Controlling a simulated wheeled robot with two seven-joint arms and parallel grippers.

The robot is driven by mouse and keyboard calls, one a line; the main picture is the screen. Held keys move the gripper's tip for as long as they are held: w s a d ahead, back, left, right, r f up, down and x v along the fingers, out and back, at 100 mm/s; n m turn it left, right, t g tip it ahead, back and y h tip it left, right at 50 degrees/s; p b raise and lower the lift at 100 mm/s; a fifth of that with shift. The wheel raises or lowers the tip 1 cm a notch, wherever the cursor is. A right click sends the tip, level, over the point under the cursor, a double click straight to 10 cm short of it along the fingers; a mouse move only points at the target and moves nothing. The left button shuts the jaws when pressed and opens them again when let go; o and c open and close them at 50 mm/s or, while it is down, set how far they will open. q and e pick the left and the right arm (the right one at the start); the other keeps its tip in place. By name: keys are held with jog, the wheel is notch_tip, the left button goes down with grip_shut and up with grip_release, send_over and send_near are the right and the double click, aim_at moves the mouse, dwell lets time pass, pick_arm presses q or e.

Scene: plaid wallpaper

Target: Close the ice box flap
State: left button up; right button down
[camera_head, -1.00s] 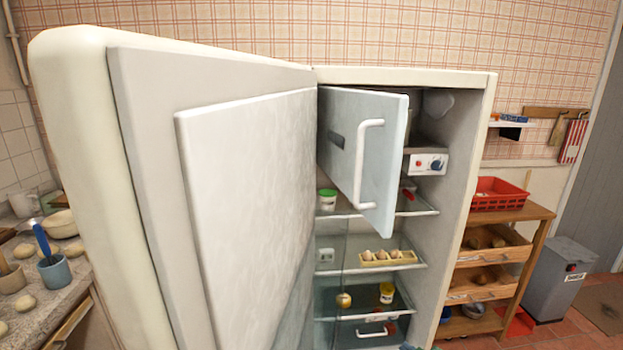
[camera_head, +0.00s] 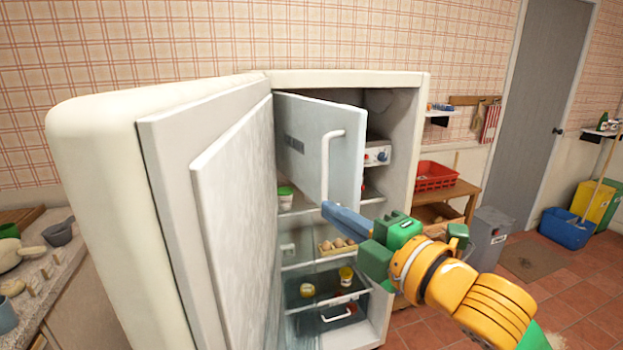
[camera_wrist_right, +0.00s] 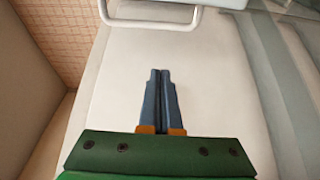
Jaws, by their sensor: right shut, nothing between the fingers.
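The ice box flap (camera_head: 300,145) is a pale panel with a white vertical handle (camera_head: 327,165). It stands swung open at the top of the fridge (camera_head: 408,140). My right gripper (camera_head: 326,208) is shut and empty, its blue fingers pointing left just by the lower end of the handle; I cannot tell if they touch. In the right wrist view the shut fingers (camera_wrist_right: 161,75) lie below the white handle (camera_wrist_right: 150,20), apart from it in the picture, with a pale panel behind. My left gripper is not in view.
The large fridge door (camera_head: 235,210) stands open on the left. Shelves inside hold an egg tray (camera_head: 337,245) and jars (camera_head: 346,276). A wooden rack with a red basket (camera_head: 436,176) and a grey bin (camera_head: 490,235) stand to the right. A counter (camera_head: 45,270) is at far left.

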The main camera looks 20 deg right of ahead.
aim_at(323, 189)
jog(key=w+p, duration=0.1)
jog(key=w, duration=0.1)
jog(key=w+p, duration=0.2)
jog(key=w, duration=0.1)
jog(key=w+d+p, duration=0.1)
jog(key=w+p, duration=0.1)
jog(key=w, duration=0.1)
jog(key=shift+r, duration=0.25)
jog(key=shift+a, duration=0.1)
jog(key=shift+w+a+f, duration=0.1)
jog(key=shift+w, duration=0.05)
